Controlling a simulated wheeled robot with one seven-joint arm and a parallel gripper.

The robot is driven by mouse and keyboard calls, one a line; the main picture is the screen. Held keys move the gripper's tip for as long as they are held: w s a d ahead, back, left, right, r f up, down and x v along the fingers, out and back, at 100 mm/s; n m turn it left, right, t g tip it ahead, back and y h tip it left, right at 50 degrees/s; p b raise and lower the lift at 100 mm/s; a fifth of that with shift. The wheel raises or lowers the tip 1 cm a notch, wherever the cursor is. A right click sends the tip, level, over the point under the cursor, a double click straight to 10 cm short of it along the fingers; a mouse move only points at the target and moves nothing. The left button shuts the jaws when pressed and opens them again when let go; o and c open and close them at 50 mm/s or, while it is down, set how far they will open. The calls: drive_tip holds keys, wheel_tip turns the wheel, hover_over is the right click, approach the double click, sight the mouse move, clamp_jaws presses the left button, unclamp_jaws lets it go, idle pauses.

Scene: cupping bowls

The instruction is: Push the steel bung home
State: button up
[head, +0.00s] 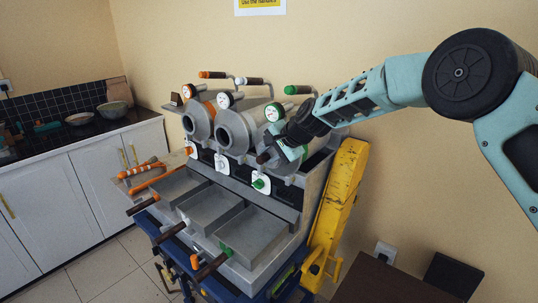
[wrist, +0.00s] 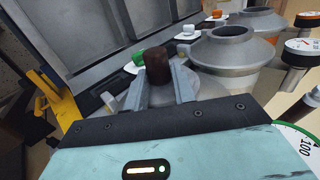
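The steel bung shows mainly by its dark brown knob (wrist: 158,62), which stands between my fingers in the wrist view. The knob also shows in the head view (head: 262,158), in front of the right-hand drum (head: 291,166). My gripper (head: 281,151) is at that drum's mouth. In the wrist view my gripper (wrist: 160,78) has one finger against each side of the knob and appears shut on it. The fingers and palm hide most of the bung's steel part and the drum mouth, so I cannot tell how deep it sits.
Two more steel drums stand to the left, the middle (head: 236,132) and the left one (head: 198,120), with open mouths. Steel trays (head: 208,205) lie below in front. A yellow upright (head: 342,195) stands at the right, and a counter with bowls (head: 112,110) at the far left.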

drive_tip(key=o, duration=0.4)
drive_tip(key=shift+d+r, duration=0.1)
